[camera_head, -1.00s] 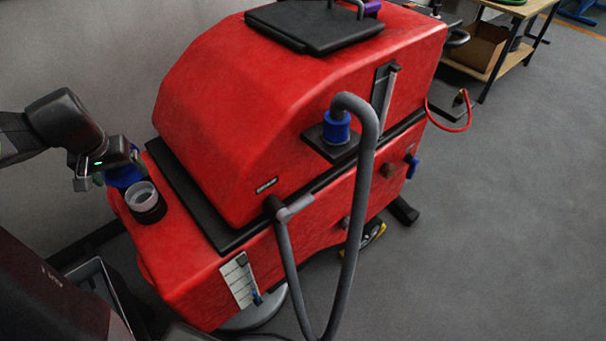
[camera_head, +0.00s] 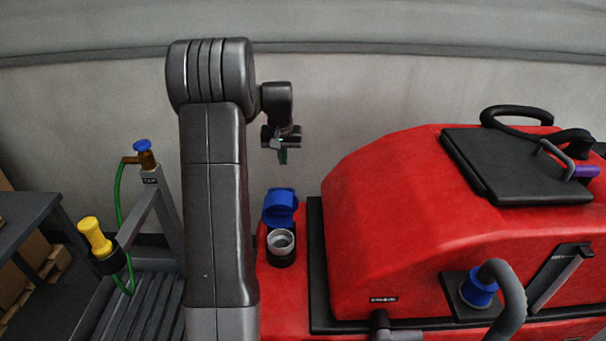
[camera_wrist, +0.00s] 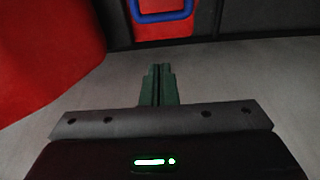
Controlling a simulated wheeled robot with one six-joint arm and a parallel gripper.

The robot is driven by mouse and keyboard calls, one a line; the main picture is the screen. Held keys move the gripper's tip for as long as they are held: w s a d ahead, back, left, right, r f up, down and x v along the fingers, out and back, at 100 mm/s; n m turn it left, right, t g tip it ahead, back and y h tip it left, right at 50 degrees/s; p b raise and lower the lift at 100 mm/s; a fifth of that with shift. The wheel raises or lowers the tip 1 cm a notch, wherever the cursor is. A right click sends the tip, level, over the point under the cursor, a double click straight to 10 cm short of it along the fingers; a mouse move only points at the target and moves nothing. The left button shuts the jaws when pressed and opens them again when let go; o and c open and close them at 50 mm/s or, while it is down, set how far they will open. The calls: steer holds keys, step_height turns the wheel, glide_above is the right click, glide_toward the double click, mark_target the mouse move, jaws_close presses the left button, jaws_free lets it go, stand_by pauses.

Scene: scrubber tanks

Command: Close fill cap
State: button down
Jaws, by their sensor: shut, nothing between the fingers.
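The fill cap (camera_head: 280,203) is blue and stands open, tilted up behind the fill neck. The fill neck (camera_head: 281,243) is a pale ring in a black collar on the low red deck of the scrubber (camera_head: 400,250), and its mouth is uncovered. My gripper (camera_head: 283,157) hangs above and behind the cap, apart from it, near the grey wall. In the wrist view my gripper's green fingers (camera_wrist: 158,84) are together with nothing between them. The cap and neck cannot be made out in the wrist view.
A black lid (camera_head: 515,165) with a handle lies on the scrubber's upper body. A grey hose (camera_head: 510,300) rises at right. At left stand a frame with a blue-topped tap (camera_head: 142,148), a green hose and a yellow-handled part (camera_head: 95,236). The wall is close behind.

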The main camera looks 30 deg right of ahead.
step_height(320, 180, down, 9)
steer(key=p, duration=0.3)
steer(key=shift+a+r, duration=0.15)
steer(key=shift+a, duration=0.1)
steer(key=shift+s, duration=0.15)
stand_by(0.6)
steer(key=shift+s, duration=0.1)
